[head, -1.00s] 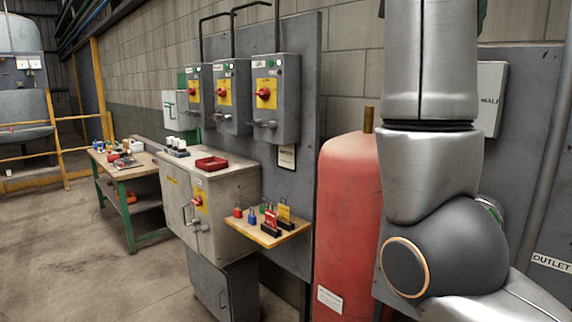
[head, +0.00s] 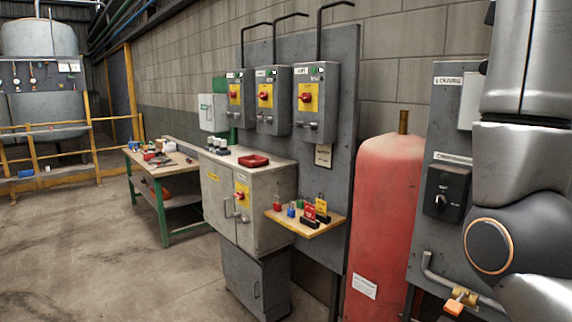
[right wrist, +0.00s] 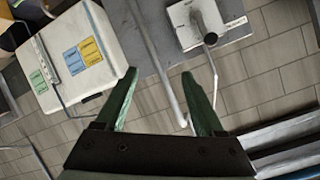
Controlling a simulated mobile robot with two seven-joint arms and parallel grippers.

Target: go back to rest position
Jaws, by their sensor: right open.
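My right gripper (right wrist: 160,92) shows in the right wrist view with its two green fingers spread apart and nothing between them. Beyond the fingers are a block wall, a grey pipe and a white box with coloured labels (right wrist: 82,52); how far off they are is hard to tell. In the head view my right arm stands at the right edge, and its gripper is out of the picture. My left gripper is not in either view.
A red tank (head: 383,215) stands left of my arm, beside a grey panel with a black switch (head: 447,192). A small shelf (head: 329,226) holds padlocks and tags. A grey cabinet (head: 275,193) carries a red tray (head: 253,161). A workbench (head: 183,171) stands farther back. The floor at left is clear.

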